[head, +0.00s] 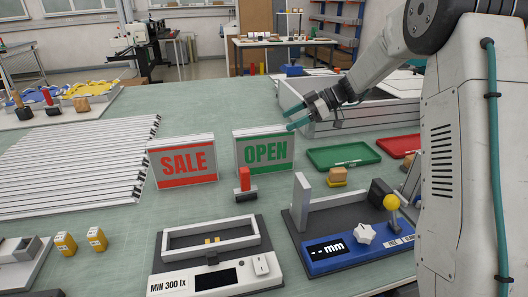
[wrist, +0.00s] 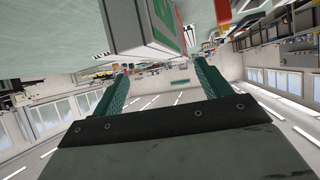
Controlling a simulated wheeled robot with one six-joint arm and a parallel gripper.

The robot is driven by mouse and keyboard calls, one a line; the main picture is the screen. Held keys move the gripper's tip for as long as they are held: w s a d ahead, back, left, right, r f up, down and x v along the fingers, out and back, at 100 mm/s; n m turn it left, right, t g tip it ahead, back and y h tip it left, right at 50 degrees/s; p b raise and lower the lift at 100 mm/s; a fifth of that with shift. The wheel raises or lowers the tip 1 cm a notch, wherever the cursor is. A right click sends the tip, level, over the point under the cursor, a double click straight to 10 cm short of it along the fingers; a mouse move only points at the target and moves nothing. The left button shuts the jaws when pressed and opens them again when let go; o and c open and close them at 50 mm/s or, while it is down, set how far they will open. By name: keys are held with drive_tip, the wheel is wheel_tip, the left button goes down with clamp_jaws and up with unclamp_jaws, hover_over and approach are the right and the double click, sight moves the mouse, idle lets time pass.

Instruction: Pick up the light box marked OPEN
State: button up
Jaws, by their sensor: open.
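The light box marked OPEN (head: 265,150) stands upright on the green table, with green letters on a grey panel and a green lower band. My gripper (head: 292,117) is at its upper right corner, with teal fingers spread and nothing held. In the wrist view my gripper (wrist: 161,70) is open, and the light box (wrist: 128,28), seen end-on with its green face to the right, lies just beyond the fingertips. I cannot tell whether a finger touches it. A similar light box marked SALE (head: 183,162), in red, stands to its left.
A red-handled tool (head: 244,182) stands close in front of the OPEN box. A green tray (head: 343,156) and a large grey case (head: 350,117) lie to the right. Grey slats (head: 75,165) fill the left. Measuring devices (head: 215,258) stand in front.

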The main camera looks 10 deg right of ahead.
sight(268, 129)
drive_tip(key=x, duration=0.7)
drive_tip(key=shift+w+a, duration=0.25)
clamp_jaws()
